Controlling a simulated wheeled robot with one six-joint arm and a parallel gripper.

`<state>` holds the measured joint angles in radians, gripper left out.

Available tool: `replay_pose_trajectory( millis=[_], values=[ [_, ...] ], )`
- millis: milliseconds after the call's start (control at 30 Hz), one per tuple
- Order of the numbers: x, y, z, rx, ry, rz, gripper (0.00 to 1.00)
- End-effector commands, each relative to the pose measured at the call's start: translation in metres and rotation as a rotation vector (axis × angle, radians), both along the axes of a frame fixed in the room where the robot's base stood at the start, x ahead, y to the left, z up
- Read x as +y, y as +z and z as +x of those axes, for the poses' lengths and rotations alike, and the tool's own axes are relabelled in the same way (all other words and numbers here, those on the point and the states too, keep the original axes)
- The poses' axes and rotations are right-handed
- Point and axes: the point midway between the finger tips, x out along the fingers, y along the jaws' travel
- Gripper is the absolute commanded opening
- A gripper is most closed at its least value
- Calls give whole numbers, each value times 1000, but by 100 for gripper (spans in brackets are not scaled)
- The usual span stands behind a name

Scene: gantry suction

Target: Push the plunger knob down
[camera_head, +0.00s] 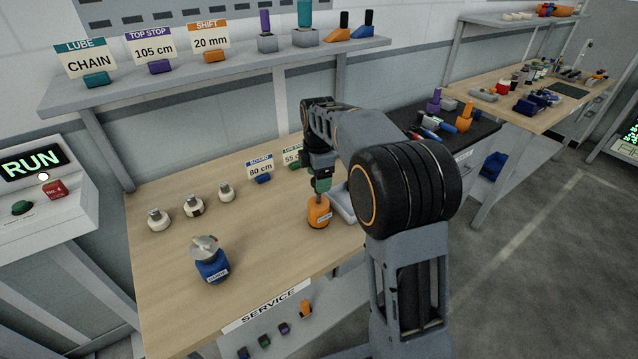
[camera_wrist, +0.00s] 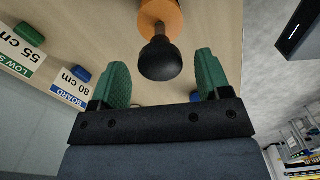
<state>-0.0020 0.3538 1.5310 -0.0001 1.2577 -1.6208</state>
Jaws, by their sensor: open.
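An orange canister (camera_head: 319,213) stands upright on the wooden workbench (camera_head: 262,225), with a thin stem rising from its top. In the wrist view the orange body (camera_wrist: 163,16) carries a round black plunger knob (camera_wrist: 160,60) on a metal shaft. The knob appears raised clear of the body. My gripper (camera_head: 321,184) is above the canister, pointing down. In the wrist view my gripper (camera_wrist: 163,62) has green fingers spread on either side of the knob, with a gap at both sides. I cannot tell how far above the knob the fingertips are. In the head view the knob is mostly hidden by the gripper.
A blue device (camera_head: 211,268) with a metal top stands front left. Small silver-topped pots (camera_head: 193,206) stand behind it. Sign stands (camera_head: 261,170) are behind the canister. A grey tray (camera_head: 343,204) lies close on its right. A shelf (camera_head: 200,75) overhangs the back.

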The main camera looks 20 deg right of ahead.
Motion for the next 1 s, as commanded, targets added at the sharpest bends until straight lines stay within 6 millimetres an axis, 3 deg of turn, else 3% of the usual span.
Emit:
replay_pose_trajectory(
  millis=[233,633,1000],
  values=[
    [0,-21,0,1,0,0,71],
    [1,-25,0,-1,0,0,70],
    [0,-25,0,-1,0,0,34]
  ],
)
